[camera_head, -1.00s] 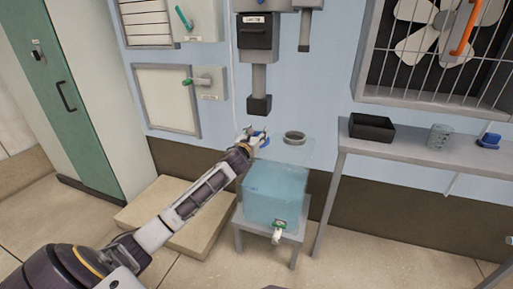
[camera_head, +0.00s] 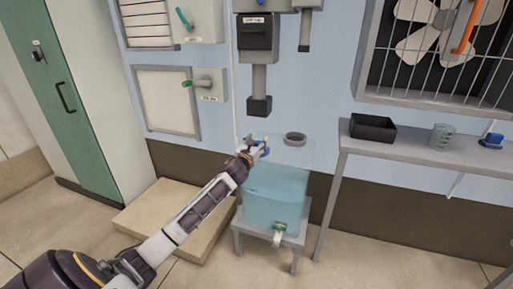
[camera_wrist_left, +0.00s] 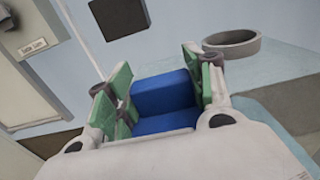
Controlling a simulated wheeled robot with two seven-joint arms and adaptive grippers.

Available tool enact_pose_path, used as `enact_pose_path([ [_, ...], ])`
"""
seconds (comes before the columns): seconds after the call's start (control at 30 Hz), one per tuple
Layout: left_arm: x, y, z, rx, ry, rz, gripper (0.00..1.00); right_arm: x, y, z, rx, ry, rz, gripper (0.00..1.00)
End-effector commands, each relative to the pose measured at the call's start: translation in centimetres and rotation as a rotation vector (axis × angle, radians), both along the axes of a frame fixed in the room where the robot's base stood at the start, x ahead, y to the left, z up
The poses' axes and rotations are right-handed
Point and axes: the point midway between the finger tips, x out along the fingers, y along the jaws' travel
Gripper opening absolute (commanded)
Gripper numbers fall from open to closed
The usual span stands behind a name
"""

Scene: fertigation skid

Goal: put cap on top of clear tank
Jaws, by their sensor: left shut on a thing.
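The clear tank (camera_head: 272,200) stands on a small grey stand, with bluish water inside. A dark grey round neck (camera_head: 295,139) rises from its top; it also shows at upper right in the left wrist view (camera_wrist_left: 232,44). My left gripper (camera_head: 257,149) is above the tank's left top area, left of the neck. In the left wrist view its green-padded fingers (camera_wrist_left: 163,92) are shut on a blue cap (camera_wrist_left: 163,94). The cap is held apart from the neck, and its underside is hidden. My right gripper is not in view.
A grey bench (camera_head: 410,155) at right carries a black tray (camera_head: 373,128), a clear cup (camera_head: 441,136) and a blue object (camera_head: 491,141). A dark dosing box (camera_head: 258,38) with a downpipe hangs on the wall above. A tap (camera_head: 278,235) sits low on the tank's front.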

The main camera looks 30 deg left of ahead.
Motion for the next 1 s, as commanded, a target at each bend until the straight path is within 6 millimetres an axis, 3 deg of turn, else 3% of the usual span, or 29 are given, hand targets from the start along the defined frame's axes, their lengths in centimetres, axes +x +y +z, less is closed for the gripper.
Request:
enact_pose_path([
  [0.6, 0.0, 0.01, -0.91, 0.001, -0.001, 0.0, 0.27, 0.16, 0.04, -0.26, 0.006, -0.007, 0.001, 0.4],
  [0.63, 0.0, 0.0, -0.9, 0.0, -0.001, 0.0, 0.56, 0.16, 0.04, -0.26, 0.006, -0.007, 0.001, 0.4],
  [0.7, 0.0, 0.0, -0.9, 0.0, -0.001, 0.0, 0.65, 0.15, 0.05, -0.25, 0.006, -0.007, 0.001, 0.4],
  [0.8, 0.0, 0.0, -0.9, 0.0, -0.001, 0.0, 0.74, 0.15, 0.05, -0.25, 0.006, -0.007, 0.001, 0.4],
  [1.0, 0.0, 0.0, -0.89, 0.0, -0.001, 0.0, 0.74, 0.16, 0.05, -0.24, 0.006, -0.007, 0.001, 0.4],
])
